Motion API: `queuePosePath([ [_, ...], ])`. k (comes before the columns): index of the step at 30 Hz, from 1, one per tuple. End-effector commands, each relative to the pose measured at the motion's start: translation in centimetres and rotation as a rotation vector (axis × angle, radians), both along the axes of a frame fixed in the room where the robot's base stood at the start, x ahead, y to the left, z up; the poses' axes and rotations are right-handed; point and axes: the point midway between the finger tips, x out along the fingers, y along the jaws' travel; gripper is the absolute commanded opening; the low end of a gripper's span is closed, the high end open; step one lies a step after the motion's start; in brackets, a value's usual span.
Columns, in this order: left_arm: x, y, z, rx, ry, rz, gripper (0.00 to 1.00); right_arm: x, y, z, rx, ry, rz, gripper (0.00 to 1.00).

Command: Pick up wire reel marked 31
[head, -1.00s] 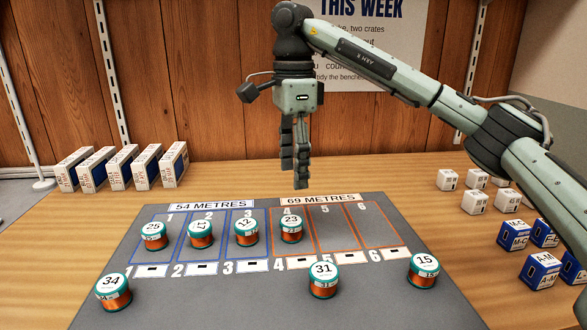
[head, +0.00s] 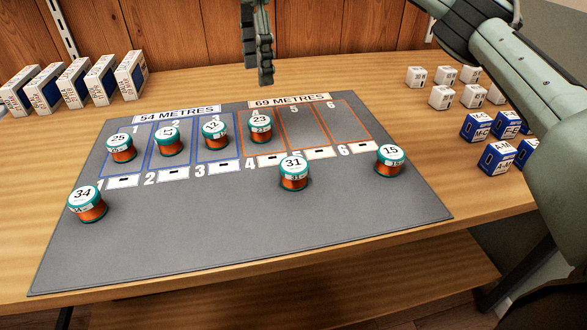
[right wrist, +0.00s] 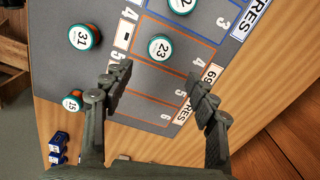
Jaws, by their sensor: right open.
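Wire reel 31 (head: 294,174) stands upright on the grey mat (head: 230,240), just in front of the orange-lined slots, copper wire with a white and teal top. In the right wrist view reel 31 (right wrist: 82,38) lies at the upper left, outside the fingers. My right gripper (head: 266,80) hangs above the back edge of the mat, behind reel 31 and apart from it. In the right wrist view the fingers (right wrist: 160,88) are spread with nothing between them. My left gripper is not in view.
Reel 23 (head: 260,127) stands in slot 4, reel 15 (head: 390,161) right of 31, reel 34 (head: 87,204) at the left. Reels 25 (head: 121,148), 17 (head: 168,140) and 12 (head: 215,134) fill the blue slots. Small boxes (head: 488,126) stand at the right. The front mat is clear.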

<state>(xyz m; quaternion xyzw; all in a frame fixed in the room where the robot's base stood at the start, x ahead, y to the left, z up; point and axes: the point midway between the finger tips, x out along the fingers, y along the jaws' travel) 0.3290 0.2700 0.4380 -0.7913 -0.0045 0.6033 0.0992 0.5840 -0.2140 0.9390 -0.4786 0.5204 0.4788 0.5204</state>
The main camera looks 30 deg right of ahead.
Motion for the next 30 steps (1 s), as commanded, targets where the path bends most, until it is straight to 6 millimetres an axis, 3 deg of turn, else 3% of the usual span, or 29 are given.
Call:
queuePosePath([
  [7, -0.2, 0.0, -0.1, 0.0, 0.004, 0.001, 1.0, 0.0, 0.0, 0.0, 0.0, 0.0, 0.0, 0.58],
  [9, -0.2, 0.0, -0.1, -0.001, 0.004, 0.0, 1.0, 0.0, 0.0, 0.0, 0.001, 0.0, -0.002, 0.64],
  [12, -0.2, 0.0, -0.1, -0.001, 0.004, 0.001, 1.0, -0.9, 0.0, -0.7, 0.022, -0.006, -0.042, 0.64],
  [14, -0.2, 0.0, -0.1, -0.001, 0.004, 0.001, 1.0, -2.2, 0.1, -1.4, 0.049, -0.014, -0.103, 0.64],
  [24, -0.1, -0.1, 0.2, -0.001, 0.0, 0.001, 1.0, -13.3, -0.5, -4.3, 0.222, -0.107, -0.66, 0.64],
  [30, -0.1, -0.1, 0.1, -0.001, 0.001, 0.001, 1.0, -15.6, -0.5, -5.1, 0.245, -0.127, -0.781, 0.64],
])
